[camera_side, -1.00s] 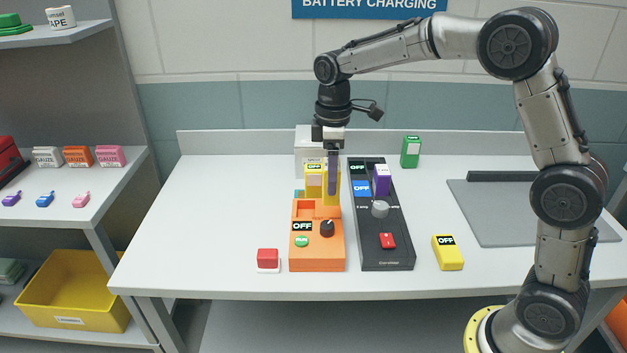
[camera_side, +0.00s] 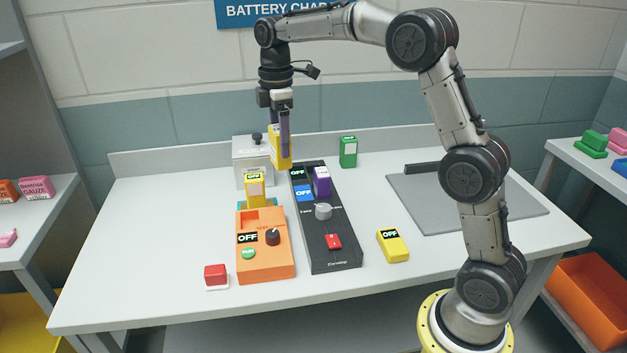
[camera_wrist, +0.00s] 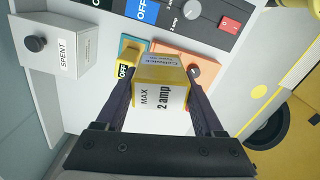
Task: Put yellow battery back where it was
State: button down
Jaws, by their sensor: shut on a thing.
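My gripper (camera_side: 284,135) is shut on a yellow battery (camera_side: 277,150) and holds it upright in the air, above the back of the bench. In the wrist view the battery (camera_wrist: 160,93) sits between both fingers, with a white "MAX 2 amp" label showing. An orange device (camera_side: 265,255) with a dark knob and a green button stands below and in front. Behind it is a yellow block (camera_side: 255,192) with an OFF sign, on a teal base (camera_side: 241,203). Another yellow block (camera_side: 392,245) with an OFF sign lies on the bench at the right.
A dark charger strip (camera_side: 335,255) holds a purple block (camera_side: 321,182). A grey box (camera_side: 240,160), marked SPENT in the wrist view (camera_wrist: 65,55), stands at the back. A green block (camera_side: 348,152), a red-and-white block (camera_side: 216,276) and a grey mat (camera_side: 420,210) are also there. The bench's left is clear.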

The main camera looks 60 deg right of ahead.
jog(key=w+d+f+m, duration=0.15)
jog(key=d+f, duration=0.25)
jog(key=d, duration=0.5)
jog(key=w+d+f+m, duration=0.1)
jog(key=w+d+f, duration=0.2)
jog(key=d, duration=0.6)
jog(key=shift+s+d+f, duration=0.15)
jog(key=shift+f, duration=1.3)
jog(key=shift+s+d+f, duration=0.15)
jog(key=shift+d+f, duration=0.05)
jog(key=shift+f, duration=1.3)
jog(key=shift+s+d+f, duration=0.15)
jog(key=shift+f, duration=1.3)
grip_release()
jog(key=shift+f, duration=0.2)
